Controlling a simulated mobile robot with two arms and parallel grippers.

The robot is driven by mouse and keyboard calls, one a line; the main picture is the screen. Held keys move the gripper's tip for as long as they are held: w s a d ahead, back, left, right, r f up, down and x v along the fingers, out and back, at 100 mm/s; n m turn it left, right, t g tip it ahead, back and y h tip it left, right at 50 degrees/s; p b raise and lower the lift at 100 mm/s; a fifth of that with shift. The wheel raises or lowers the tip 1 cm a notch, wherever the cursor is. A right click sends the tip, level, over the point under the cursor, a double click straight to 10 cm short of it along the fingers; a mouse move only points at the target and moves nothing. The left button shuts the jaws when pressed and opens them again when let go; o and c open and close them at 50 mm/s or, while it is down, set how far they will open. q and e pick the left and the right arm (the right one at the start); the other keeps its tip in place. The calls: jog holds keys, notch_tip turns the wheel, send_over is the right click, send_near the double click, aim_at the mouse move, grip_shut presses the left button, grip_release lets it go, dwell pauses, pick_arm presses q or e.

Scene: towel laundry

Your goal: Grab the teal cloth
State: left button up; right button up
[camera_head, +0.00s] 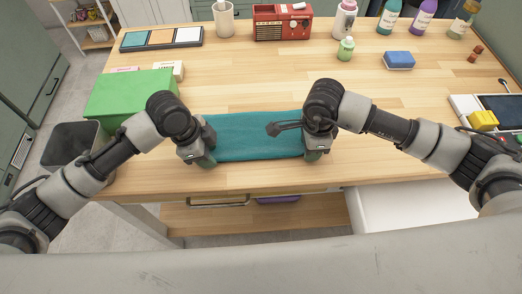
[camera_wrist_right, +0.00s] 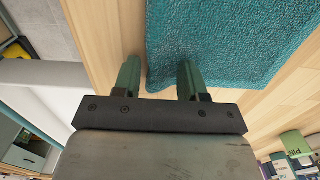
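The teal cloth (camera_head: 252,140) lies flat on the wooden table near its front edge, between my two grippers. My left gripper (camera_head: 206,160) is low at the cloth's left end; its finger gap does not show clearly. My right gripper (camera_head: 314,156) is at the cloth's right end. In the right wrist view my right gripper (camera_wrist_right: 158,78) has its green fingers apart, with a corner of the teal cloth (camera_wrist_right: 225,40) reaching toward the gap between them. Whether the fingers touch the cloth, I cannot tell.
A green box (camera_head: 130,92) stands left of the cloth, beyond my left arm. A blue sponge-like block (camera_head: 399,60), a small green bottle (camera_head: 346,48) and a red radio (camera_head: 283,22) stand farther back. A dark bin (camera_head: 70,145) is on the floor at left. The table's middle is clear.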

pick_arm(q)
jog(key=shift+f, duration=0.1)
grip_shut()
pick_arm(e)
jog(key=shift+s+f, duration=0.15)
grip_shut()
